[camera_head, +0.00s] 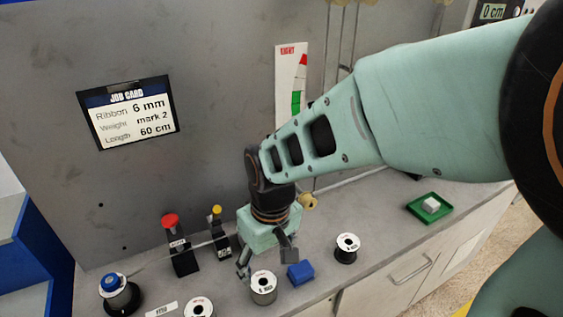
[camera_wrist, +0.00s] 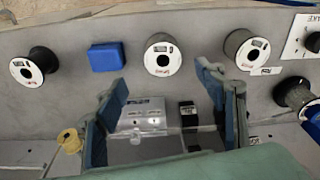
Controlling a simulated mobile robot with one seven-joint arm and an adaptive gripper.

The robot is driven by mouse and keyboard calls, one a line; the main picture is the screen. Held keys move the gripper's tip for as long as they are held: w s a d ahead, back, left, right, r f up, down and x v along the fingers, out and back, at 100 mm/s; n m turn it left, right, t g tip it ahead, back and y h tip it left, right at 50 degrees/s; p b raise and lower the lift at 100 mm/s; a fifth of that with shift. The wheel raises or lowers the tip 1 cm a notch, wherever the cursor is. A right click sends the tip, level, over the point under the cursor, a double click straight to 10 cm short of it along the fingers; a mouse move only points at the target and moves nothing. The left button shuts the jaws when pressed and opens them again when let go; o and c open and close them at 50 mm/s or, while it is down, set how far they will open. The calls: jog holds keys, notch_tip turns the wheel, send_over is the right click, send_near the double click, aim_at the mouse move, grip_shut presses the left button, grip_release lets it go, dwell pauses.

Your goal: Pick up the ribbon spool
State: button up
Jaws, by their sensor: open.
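Several ribbon spools with white tops stand on the grey bench; their width print is too small to read surely. One spool (camera_head: 264,289) is just below my gripper (camera_head: 266,264) in the head view; it also shows in the wrist view (camera_wrist: 162,56). A black-sided spool (camera_head: 347,247) stands to the right, and another spool (camera_head: 198,308) to the left, cut by the frame edge. In the wrist view my gripper (camera_wrist: 162,92) has its fingers wide apart with nothing between them, above the bench and beside the middle spool.
A blue block (camera_head: 300,273) lies between the middle and right spools. A black hub with a blue knob (camera_head: 118,292) is at the left. Red (camera_head: 178,245) and yellow (camera_head: 219,232) knobbed posts stand behind. A green tray (camera_head: 429,207) is right. A job card (camera_head: 127,113) reads ribbon 6 mm.

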send_over(263, 284)
jog(key=d, duration=0.1)
jog(key=f, duration=0.4)
jog(key=shift+s+f, duration=0.3)
jog(key=shift+s, duration=0.1)
jog(key=shift+s+a+f+b, duration=0.1)
jog(key=shift+a+f+b, duration=0.1)
jog(key=shift+f, duration=1.15)
jog(key=shift+a+f+b, duration=0.15)
jog(key=shift+f, duration=1.15)
jog(key=c, duration=1.5)
jog(key=shift+r, duration=0.1)
jog(key=shift+c, duration=0.7)
